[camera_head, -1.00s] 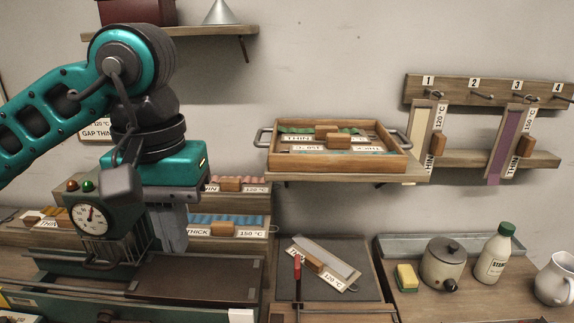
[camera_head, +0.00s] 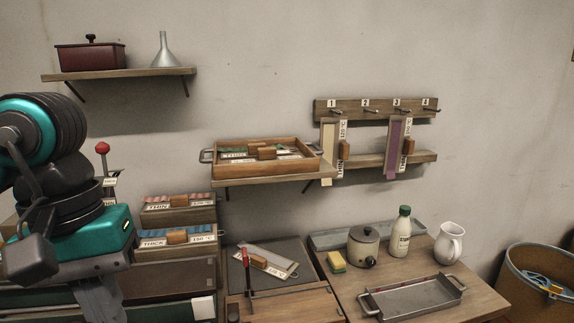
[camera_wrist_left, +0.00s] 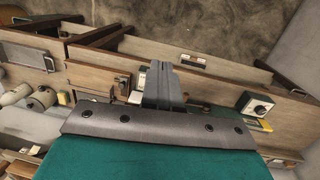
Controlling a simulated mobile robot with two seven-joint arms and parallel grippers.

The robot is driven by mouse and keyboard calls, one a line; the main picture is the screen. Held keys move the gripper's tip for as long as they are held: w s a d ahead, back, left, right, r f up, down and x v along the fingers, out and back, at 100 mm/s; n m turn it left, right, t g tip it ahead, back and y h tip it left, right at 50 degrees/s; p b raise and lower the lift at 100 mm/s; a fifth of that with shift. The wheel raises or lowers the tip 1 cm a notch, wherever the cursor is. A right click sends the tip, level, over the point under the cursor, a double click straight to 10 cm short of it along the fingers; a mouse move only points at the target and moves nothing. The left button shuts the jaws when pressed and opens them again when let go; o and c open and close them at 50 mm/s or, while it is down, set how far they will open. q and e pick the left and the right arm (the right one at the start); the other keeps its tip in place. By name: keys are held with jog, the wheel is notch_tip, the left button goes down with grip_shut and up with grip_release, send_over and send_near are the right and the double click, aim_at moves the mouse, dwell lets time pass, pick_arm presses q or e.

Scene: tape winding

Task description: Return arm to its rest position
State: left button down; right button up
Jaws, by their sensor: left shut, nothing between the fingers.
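My left arm with its teal and black gripper (camera_head: 100,302) is at the left edge of the head view. Its fingers point down in front of the drawers and cover part of them; the tips run close to the lower picture edge. In the left wrist view the grey fingers (camera_wrist_left: 165,88) are together with nothing between them. They hang clear of the wooden furniture seen beyond them. My right gripper is in neither view.
A wall tray (camera_head: 310,163), a hook rack (camera_head: 375,106) with hanging tapes and a shelf (camera_head: 130,73) line the wall. A pot (camera_head: 363,248), bottle (camera_head: 400,236), jug (camera_head: 449,243) and metal tray (camera_head: 412,298) stand right. A bin (camera_head: 520,285) is at far right.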

pick_arm(q)
jog(key=s+d+f+n+g+h, duration=0.2)
jog(key=d+g+h, duration=0.25)
jog(key=d, duration=0.45)
jog(key=w+d+r+n+h, duration=0.2)
jog(key=d+r+n+h, duration=0.3)
jog(key=d+n+h, duration=0.65)
jog(key=w+a+f+n+t, duration=0.45)
jog(key=n+t, duration=0.65)
jog(key=n, duration=0.4)
jog(key=w+a+f+n+t, duration=0.4)
jog(key=w+n+t, duration=0.2)
jog(key=n+t, duration=0.7)
jog(key=w+a+f+n+y, duration=0.1)
jog(key=a+f+n+y, duration=0.3)
jog(key=f+n+y, duration=0.8)
jog(key=s+a+f+n+g+y, duration=0.1)
jog(key=s+a+f+n+g, duration=0.2)
jog(key=s+f+n, duration=0.3)
jog(key=s+a+f+n+g+y, duration=0.2)
jog(key=s+f+n+g, duration=0.3)
jog(key=f, duration=0.9)
jog(key=shift+s+a+n, duration=0.5)
jog(key=shift+a+n, duration=0.15)
jog(key=shift+n, duration=0.3)
